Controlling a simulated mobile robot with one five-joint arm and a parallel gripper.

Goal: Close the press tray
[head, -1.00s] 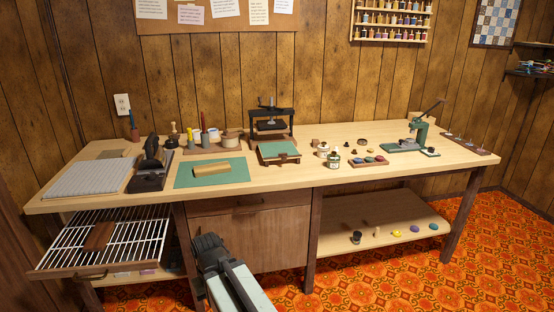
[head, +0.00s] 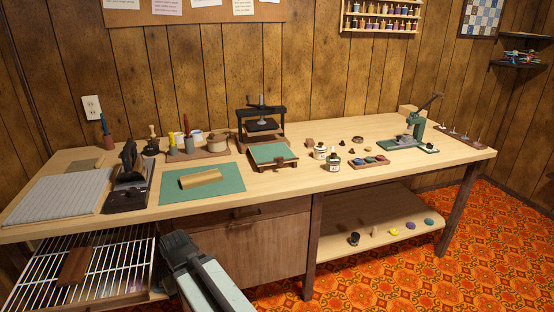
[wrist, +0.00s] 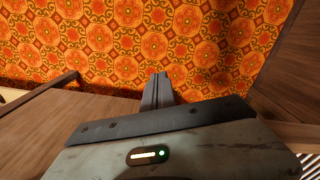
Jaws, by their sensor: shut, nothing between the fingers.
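The press tray (head: 273,153), a wooden tray with a green top and a small dark handle at its front, sticks out toward the bench's front edge from the black screw press (head: 262,122). My gripper (head: 176,243) is low in front of the bench, below the bench top and to the left of the tray, apart from it. In the wrist view my gripper (wrist: 158,88) is shut and empty, over the patterned floor; neither tray nor press shows there.
A green mat (head: 225,191) with a tan roll lies left of the tray. Small jars (head: 333,162) stand to its right. A wire drying rack (head: 105,262) sticks out at lower left. A cabinet (head: 265,245) is beside my arm.

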